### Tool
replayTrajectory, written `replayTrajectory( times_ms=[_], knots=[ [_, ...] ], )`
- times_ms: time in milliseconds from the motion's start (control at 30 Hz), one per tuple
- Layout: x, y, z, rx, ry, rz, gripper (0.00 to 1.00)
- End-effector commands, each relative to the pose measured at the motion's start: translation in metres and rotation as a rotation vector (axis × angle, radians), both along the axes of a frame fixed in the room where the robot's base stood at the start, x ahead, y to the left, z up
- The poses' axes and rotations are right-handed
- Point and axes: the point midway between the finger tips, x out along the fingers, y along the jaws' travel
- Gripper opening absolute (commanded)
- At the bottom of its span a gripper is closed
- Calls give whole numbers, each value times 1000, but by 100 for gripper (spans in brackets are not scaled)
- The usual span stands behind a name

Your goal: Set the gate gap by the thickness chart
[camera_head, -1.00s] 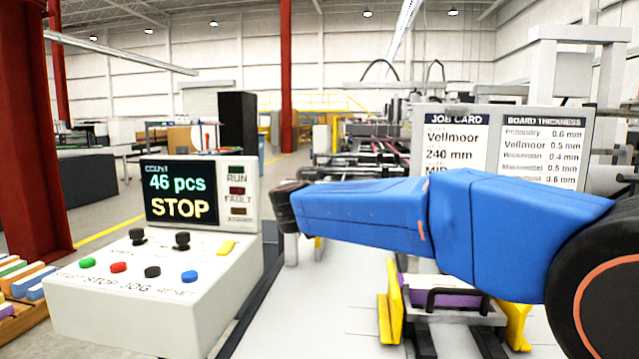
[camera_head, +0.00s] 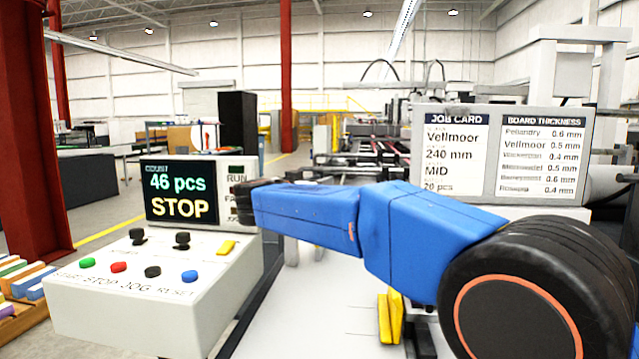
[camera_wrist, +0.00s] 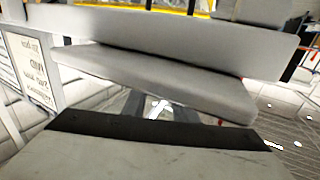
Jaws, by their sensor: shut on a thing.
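The job card (camera_head: 452,165) in the head view reads Vellmoor, 240 mm, MID and 20 pcs. The board thickness chart (camera_head: 541,160) beside it lists Vellmoor at 0.5 mm; some other names are blurred. The job card also shows tilted at the left of the wrist view (camera_wrist: 33,68). In the head view my blue arm hides my gripper and most of the feed area. In the wrist view a broad grey part with a black edge, seemingly my gripper (camera_wrist: 165,132), fills the bottom. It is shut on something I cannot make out. Grey bars cross beyond it. I cannot identify the gate or its gap.
The control console (camera_head: 160,295) at left has several buttons and a screen (camera_head: 180,192) reading 46 pcs, STOP. A yellow guide (camera_head: 390,318) stands on the pale machine bed (camera_head: 310,310). A red column (camera_head: 35,130) stands far left. Colored blocks lie at the left edge.

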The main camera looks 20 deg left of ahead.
Motion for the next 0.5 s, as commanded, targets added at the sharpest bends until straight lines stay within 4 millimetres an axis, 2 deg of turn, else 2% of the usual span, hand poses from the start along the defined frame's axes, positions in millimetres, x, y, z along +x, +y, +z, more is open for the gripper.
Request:
replayTrajectory(
  times_ms=[133, 167, 200, 500],
  knots=[
    [0, 0, 1, 1, -2, 2, 3],
    [0, 0, 1, 1, -2, 2, 32],
    [0, 0, 1, 1, -2, 1, 42],
    [0, 0, 1, 1, -1, 1, 44]
  ],
)
